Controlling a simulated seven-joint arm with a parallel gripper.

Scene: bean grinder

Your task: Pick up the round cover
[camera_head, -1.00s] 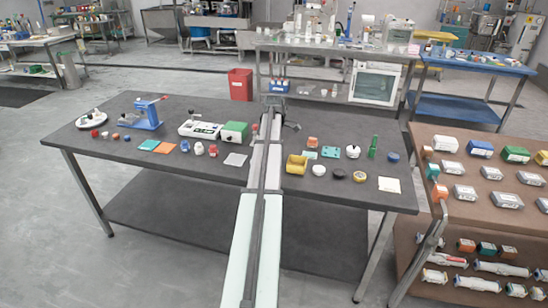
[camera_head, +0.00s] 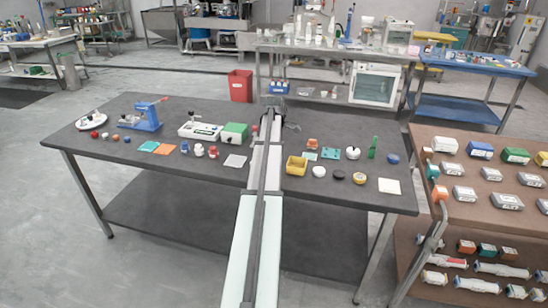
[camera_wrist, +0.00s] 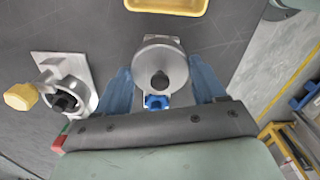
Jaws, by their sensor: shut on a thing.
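My gripper (camera_wrist: 162,90) has two blue fingers, one on each side of a round silver-grey piece (camera_wrist: 150,57) with a dark middle. This looks like the round cover, and the fingers are shut on it. A small blue knob (camera_wrist: 157,102) shows at its near side. The exact contact with the fingers is hard to make out. In the head view my arm reaches away over the dark table (camera_head: 225,178), and its far end hides what lies beneath it. The cover cannot be told there.
In the wrist view a silver fitting with a yellow knob (camera_wrist: 21,97) on a pale square plate stands left of the left finger. A yellow tray (camera_wrist: 150,6) lies beyond. In the head view many small parts lie on both sides of my arm; a red bin (camera_head: 240,86) stands behind.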

